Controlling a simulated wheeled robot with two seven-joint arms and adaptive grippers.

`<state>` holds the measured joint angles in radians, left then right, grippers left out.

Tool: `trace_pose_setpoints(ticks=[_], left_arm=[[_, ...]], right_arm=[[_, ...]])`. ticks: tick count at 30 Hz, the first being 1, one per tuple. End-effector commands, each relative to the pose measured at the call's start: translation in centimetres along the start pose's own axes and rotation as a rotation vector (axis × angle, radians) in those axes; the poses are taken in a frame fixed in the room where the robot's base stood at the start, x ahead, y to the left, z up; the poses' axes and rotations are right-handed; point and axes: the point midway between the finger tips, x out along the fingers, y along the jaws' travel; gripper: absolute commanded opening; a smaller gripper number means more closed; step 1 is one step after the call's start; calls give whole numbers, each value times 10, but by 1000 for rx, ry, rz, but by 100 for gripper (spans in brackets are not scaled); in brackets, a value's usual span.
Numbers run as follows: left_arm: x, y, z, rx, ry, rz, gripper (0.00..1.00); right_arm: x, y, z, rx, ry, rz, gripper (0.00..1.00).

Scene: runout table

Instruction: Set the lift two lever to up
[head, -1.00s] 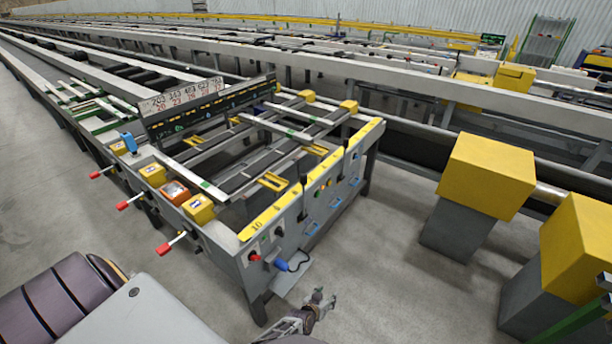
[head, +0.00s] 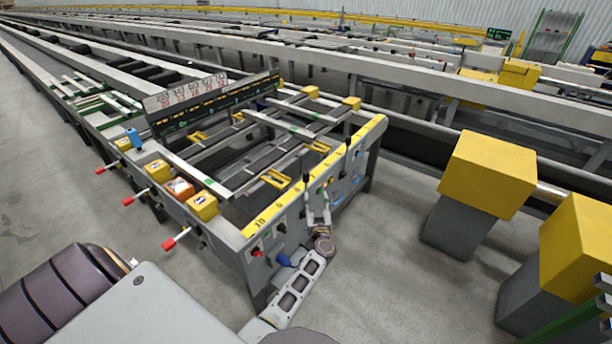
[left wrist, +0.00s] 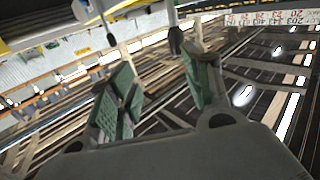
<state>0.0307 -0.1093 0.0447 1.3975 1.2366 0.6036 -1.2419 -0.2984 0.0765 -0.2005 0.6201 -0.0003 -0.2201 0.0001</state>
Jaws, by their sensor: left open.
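The control panel (head: 318,190) is the grey front face of the runout table, topped by a yellow numbered strip. Black-handled levers stand up along it, one (head: 306,179) near its middle and another (head: 347,141) farther right. I cannot read which is lift two. My left gripper (head: 318,207) is open in front of the panel, close to the middle lever; contact cannot be told. In the left wrist view, its green-padded fingers (left wrist: 158,82) are apart, with a black-tipped lever (left wrist: 176,40) beyond them, near the right finger. My right gripper is out of view.
Red-handled levers (head: 174,240) project from the table's left side, below yellow boxes (head: 203,206). A blue connector (head: 283,260) hangs on the panel's lower left. Yellow-topped grey blocks (head: 487,175) stand to the right. Bare floor lies between them and the panel.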

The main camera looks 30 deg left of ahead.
Motion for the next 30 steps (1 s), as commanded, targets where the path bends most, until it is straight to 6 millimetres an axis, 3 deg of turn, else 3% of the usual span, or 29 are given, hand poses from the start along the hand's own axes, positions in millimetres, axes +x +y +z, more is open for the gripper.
trace_pose_setpoints(ticks=[8, 30], left_arm=[[3, -19, -13, 59, -1, -86, 50], [7, -21, -12, 62, 0, -90, 50]], right_arm=[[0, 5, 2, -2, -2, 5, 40], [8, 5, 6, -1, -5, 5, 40]])
